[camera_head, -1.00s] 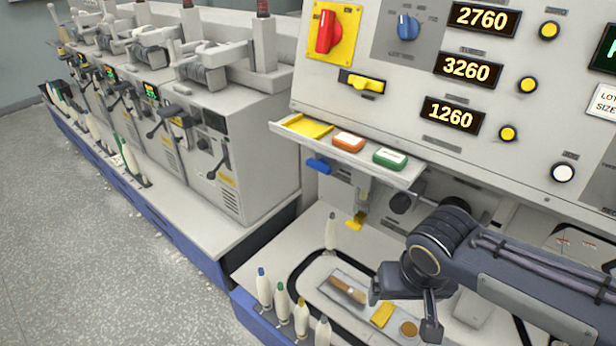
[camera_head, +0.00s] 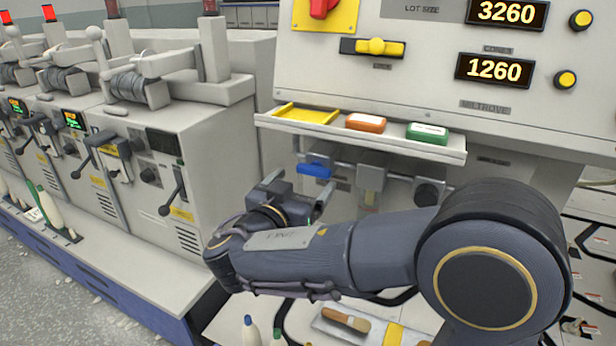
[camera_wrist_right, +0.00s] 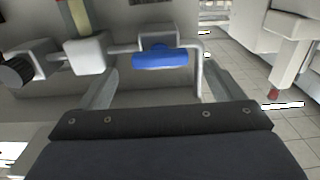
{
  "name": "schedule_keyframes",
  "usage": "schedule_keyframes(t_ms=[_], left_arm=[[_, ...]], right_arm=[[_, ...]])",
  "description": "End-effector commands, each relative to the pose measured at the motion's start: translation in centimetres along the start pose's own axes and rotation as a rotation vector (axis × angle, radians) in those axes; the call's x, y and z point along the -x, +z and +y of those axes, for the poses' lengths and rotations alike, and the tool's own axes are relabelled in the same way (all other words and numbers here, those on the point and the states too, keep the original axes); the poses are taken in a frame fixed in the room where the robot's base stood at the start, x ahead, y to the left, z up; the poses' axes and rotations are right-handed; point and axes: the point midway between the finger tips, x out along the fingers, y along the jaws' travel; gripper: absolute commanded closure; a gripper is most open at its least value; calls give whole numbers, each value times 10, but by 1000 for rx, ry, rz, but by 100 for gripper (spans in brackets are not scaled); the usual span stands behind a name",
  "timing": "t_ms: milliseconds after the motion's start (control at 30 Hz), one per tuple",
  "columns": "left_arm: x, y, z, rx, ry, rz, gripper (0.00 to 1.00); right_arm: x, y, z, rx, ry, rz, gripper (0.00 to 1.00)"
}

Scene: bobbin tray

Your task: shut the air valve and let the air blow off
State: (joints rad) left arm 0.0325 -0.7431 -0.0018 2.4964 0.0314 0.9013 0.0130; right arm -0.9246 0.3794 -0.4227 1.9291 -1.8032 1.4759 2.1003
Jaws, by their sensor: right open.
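The air valve has a blue handle (camera_head: 315,170) and sits on a thin grey pipe under the shelf of the upright panel. In the right wrist view the blue handle (camera_wrist_right: 162,57) lies crosswise, roughly along the pipe. My right gripper (camera_head: 297,194) is just below and left of the handle in the head view. In the right wrist view its two fingers (camera_wrist_right: 162,74) are spread, with the handle between their tips or just beyond; I see no contact. My left gripper is not in view.
A shelf (camera_head: 452,153) with a yellow tray, an orange block (camera_head: 366,122) and a green block (camera_head: 427,133) juts out above the valve. A regulator (camera_head: 371,180) and a black knob (camera_head: 427,193) are right of it. Winding machines (camera_head: 206,150) stand at left.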

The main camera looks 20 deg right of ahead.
Motion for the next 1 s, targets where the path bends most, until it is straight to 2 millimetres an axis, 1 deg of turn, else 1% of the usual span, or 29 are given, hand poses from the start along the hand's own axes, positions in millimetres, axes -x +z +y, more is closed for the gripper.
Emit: schedule_keyframes(t_ms=[33,100,233,367,567,600,933,1000], left_arm=[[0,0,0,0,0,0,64],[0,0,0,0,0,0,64],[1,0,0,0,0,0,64],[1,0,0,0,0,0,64],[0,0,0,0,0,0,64],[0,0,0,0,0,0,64],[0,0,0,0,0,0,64],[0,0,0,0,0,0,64]], right_arm=[[-9,0,1,0,4,-1,13],[-19,0,1,1,3,-1,13],[-33,0,1,1,2,-2,13],[-38,0,0,1,-1,-2,13],[-39,1,0,1,-1,-2,13],[-39,1,0,2,-1,-2,14],[-38,1,0,2,-1,-3,57],[-38,1,0,3,-1,-3,57]])
